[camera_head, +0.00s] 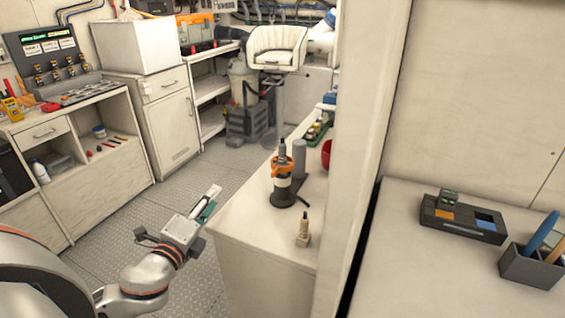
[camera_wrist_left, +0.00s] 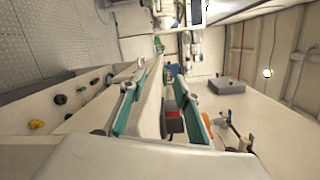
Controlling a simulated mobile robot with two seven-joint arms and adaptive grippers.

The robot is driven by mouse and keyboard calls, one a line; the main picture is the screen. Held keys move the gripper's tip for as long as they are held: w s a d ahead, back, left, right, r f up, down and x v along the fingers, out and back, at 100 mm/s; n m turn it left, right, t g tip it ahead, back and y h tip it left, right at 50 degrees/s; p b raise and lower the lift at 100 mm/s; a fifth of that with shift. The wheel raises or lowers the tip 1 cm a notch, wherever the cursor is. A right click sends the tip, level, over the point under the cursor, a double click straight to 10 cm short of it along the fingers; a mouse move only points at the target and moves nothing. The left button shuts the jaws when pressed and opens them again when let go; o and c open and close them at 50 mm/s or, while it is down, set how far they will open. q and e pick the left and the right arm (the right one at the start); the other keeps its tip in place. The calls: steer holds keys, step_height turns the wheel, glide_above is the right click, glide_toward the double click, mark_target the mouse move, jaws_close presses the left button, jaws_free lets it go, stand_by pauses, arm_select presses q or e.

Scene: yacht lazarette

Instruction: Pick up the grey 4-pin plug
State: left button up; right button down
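I cannot surely pick out a grey 4-pin plug. A small beige, plug-like piece with a narrow dark tip (camera_head: 303,232) stands upright on the near end of the counter (camera_head: 240,212). Behind it is an orange-and-black holder (camera_head: 283,182) with a dark-tipped piece standing in it, and beside that a plain grey cylinder (camera_head: 299,158). My left gripper (camera_head: 210,203) is left of the counter's near end, apart from these things. In the left wrist view its teal-lined fingers (camera_wrist_left: 160,100) are spread, with nothing held between them. My right gripper is not in view.
A wall panel (camera_head: 365,120) rises along the counter's right side. Right of it, another surface holds a dark device (camera_head: 462,218) and a pen box (camera_head: 532,265). A workbench (camera_head: 95,165) stands at the left. The grey floor (camera_head: 180,195) between is clear.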

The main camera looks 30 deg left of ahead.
arm_select(q)
steer(key=w+d+r+m+t+h, duration=0.1)
steer(key=w+d+r+m+h, duration=0.15)
steer(key=r+m, duration=0.2)
steer(key=w+d+r+m+t+h, duration=0.1)
steer(key=r+m+h, duration=0.3)
steer(key=m, duration=0.1)
steer(key=m+g+h, duration=0.4)
steer(key=m+h, duration=0.3)
steer(key=m, duration=0.6)
glide_toward(282, 154)
steer(key=w, duration=0.3)
steer(key=shift+w+d+f+m+b, duration=0.2)
steer(key=shift+w+d+f+b, duration=0.1)
steer(key=shift+w+d, duration=0.2)
steer(key=shift+w+d+f+m+b, duration=0.2)
steer(key=shift+w+d+b, duration=0.1)
steer(key=shift+w+d, duration=0.25)
steer(key=shift+w, duration=0.15)
